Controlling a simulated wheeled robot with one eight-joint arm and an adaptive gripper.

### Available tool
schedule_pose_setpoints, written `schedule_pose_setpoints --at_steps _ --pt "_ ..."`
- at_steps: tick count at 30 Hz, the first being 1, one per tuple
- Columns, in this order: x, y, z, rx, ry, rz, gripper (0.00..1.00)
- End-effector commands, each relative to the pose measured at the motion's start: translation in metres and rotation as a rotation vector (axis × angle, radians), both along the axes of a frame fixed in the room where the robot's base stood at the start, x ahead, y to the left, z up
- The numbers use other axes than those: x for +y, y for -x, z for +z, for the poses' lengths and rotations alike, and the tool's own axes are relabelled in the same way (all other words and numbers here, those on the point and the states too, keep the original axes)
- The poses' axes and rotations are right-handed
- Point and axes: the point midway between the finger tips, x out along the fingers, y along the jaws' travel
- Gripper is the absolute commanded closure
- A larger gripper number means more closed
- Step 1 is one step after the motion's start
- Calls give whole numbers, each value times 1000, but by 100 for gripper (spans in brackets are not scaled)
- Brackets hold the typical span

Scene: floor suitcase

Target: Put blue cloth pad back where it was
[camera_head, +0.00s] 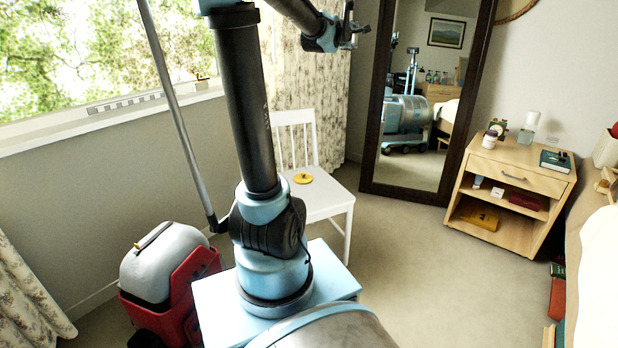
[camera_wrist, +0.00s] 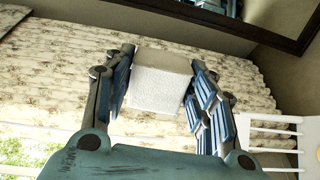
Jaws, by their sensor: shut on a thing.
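My gripper (camera_head: 352,28) is raised at the top of the head view, in front of the patterned curtain and beside the mirror. In the wrist view my gripper (camera_wrist: 162,56) is shut on a pale, whitish block with a rough, cloth-like face (camera_wrist: 155,88). The block sits between the two ribbed blue finger pads, clear of any surface. It looks white to beige here, not blue. I cannot make it out in the head view. No blue cloth pad shows clearly in either view.
A white chair (camera_head: 335,195) holds a yellow disc (camera_head: 303,178). A wooden nightstand (camera_head: 515,173) at right bears a jar, a bottle and a dark book (camera_head: 555,161). A tall mirror (camera_head: 420,100) leans behind. A red-and-grey case (camera_head: 165,262) stands at left. Carpet between chair and nightstand is clear.

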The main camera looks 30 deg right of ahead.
Motion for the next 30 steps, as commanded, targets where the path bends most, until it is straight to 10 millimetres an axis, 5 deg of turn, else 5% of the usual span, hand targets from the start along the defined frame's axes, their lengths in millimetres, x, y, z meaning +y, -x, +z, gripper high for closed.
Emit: schedule_pose_setpoints --at_steps 13,17,23,30 --pt "1 -1 -1 1 -2 2 76" --pt "-4 -7 -16 19 -20 6 76" --pt "-18 -31 -86 111 -116 20 76" --pt "-22 -55 -201 295 -321 -7 76"
